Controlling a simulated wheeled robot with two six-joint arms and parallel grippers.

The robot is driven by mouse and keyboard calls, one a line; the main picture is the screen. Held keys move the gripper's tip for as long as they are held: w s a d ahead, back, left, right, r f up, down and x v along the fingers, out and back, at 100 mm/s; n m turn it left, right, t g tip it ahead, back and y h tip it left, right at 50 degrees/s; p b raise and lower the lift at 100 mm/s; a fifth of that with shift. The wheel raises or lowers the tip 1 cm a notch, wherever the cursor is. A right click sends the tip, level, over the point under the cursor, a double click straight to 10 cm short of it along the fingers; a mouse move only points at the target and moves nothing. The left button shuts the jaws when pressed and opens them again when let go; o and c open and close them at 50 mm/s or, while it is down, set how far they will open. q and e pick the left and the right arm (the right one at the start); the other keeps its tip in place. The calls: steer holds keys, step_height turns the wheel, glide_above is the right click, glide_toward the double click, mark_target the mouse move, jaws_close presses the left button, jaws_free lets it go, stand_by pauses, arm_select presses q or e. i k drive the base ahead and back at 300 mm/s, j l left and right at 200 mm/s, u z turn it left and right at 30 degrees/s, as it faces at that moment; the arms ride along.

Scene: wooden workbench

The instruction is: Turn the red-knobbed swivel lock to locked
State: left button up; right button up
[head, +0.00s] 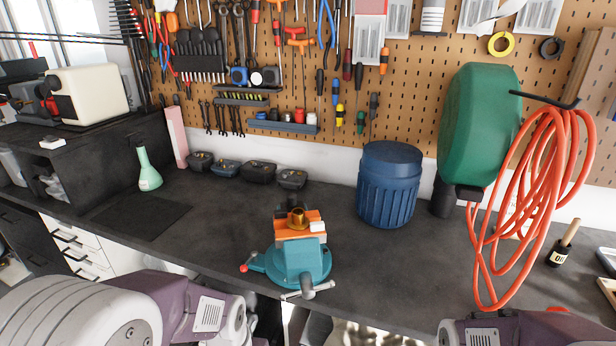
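A teal bench vise (300,264) stands at the front edge of the dark workbench, with orange jaws (298,229) on top. A brass-coloured piece (297,216) shows at the jaws. The swivel lock's red knob (243,268) sticks out at the left of the vise's round base, on a short lever. Whether the lock is locked cannot be told from this view. Parts of both my arms show along the bottom edge, with the left arm nearer the knob. Neither gripper is in view.
A blue ribbed bin (388,185) stands behind and right of the vise. A green hose reel (480,124) with hanging orange hose (484,225) is at the right. Small dark bins (258,171) and a green flask (149,170) stand farther back.

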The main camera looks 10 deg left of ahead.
mark_target(254, 258)
steer(key=k+j+u, duration=0.15)
steer(key=j+u, duration=0.3)
steer(key=j, duration=0.2)
steer(key=j+u, duration=0.4)
steer(key=j, duration=0.3)
